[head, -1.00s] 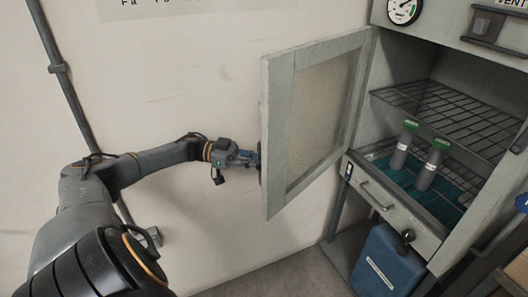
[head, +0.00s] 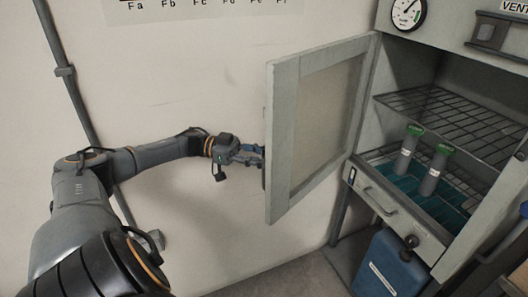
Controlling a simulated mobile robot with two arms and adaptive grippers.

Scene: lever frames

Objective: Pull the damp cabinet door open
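The cabinet door (head: 283,140) is a pale grey-green frame with a translucent panel (head: 327,115). It stands swung wide open to the left of the cabinet (head: 363,150), hinged on the cabinet's left side. My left gripper (head: 258,155) is at the door's outer face, near its free edge. The door's edge hides the fingertips and any handle there, so I cannot tell whether the fingers are shut on something. My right gripper is not in view.
Inside the cabinet are wire shelves (head: 440,108) and two grey bottles with green caps (head: 408,148). Below are a drawer (head: 390,208) and a blue container (head: 388,265). A wall lies close behind my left arm, with a vertical pipe (head: 65,75) at left.

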